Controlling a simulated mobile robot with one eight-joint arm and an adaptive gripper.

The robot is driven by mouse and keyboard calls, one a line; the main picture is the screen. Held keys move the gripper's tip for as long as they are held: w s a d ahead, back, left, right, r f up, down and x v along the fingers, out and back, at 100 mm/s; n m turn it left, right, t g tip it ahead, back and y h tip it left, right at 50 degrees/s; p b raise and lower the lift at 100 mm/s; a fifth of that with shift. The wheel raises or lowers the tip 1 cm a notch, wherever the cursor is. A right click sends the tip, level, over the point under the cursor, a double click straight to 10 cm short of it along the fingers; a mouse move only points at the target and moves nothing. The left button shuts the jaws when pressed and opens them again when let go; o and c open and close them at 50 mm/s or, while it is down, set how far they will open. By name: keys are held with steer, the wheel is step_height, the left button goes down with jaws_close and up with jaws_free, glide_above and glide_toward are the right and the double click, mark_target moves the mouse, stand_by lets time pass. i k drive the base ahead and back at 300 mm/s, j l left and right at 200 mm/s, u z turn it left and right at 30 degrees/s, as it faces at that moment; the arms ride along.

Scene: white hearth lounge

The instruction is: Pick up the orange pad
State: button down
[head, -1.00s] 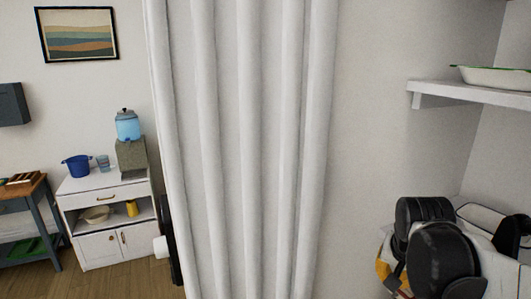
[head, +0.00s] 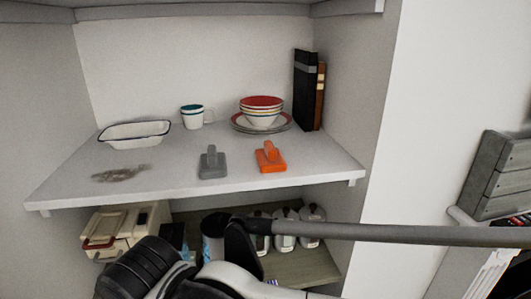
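The orange pad (head: 270,158) lies on the upper white shelf (head: 150,188) near its front edge, right of centre. My arm shows dark and white at the bottom of the head view, below and in front of the shelf. My gripper's fingertips cannot be made out, so whether it is open or shut is unclear. Nothing visible touches the orange pad.
Behind the pads stand stacked bowls on plates (head: 262,115), a cup (head: 192,117) and upright books (head: 305,90). The lower shelf holds a cream box (head: 120,228) and white jars (head: 285,232).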

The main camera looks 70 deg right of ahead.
mark_target(270, 158)
steer(key=z, duration=2)
